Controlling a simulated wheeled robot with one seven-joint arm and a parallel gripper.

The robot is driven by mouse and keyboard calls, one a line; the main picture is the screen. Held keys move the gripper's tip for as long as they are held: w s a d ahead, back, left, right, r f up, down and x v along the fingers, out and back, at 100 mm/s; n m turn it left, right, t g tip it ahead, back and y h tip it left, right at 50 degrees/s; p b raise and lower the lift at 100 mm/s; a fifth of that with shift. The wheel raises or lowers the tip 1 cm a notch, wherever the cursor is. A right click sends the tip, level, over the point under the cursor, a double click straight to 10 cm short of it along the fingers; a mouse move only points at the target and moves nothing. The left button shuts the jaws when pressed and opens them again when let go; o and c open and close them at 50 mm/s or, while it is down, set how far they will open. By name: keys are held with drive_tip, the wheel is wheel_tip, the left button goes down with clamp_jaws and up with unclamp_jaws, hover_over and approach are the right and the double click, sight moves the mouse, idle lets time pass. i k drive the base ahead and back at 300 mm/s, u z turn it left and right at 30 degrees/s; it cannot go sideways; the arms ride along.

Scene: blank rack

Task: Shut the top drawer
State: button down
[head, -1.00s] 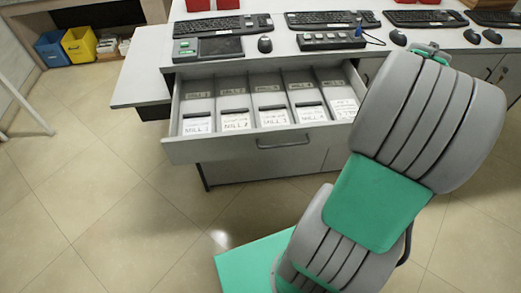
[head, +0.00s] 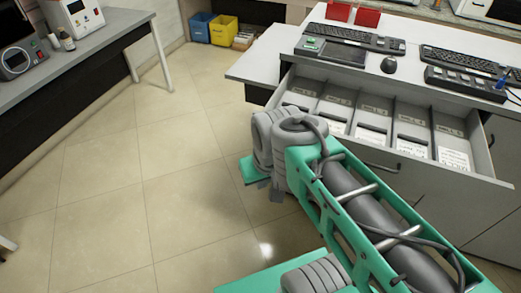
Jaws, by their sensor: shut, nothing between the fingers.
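The top drawer (head: 435,176) stands pulled out from the white-topped counter, on the right of the head view. Its compartments hold several labelled grey trays, and a dark bar handle (head: 382,168) is on its front. My green and grey arm reaches up from the lower right and covers the drawer's left front corner. I cannot tell whether the arm touches the drawer. My gripper cannot be made out; the arm's bent joint hides what lies beyond it.
Keyboards (head: 354,38), a mouse (head: 389,64) and a dark control box (head: 465,82) lie on the counter (head: 268,62). A bench (head: 85,58) with equipment runs along the left. Blue (head: 201,27) and yellow (head: 223,30) bins stand at the back. The tiled floor between is clear.

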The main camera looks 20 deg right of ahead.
sight(458, 127)
drive_tip(key=u, duration=2.05)
drive_tip(key=i, duration=0.7)
drive_tip(key=z, duration=2.45)
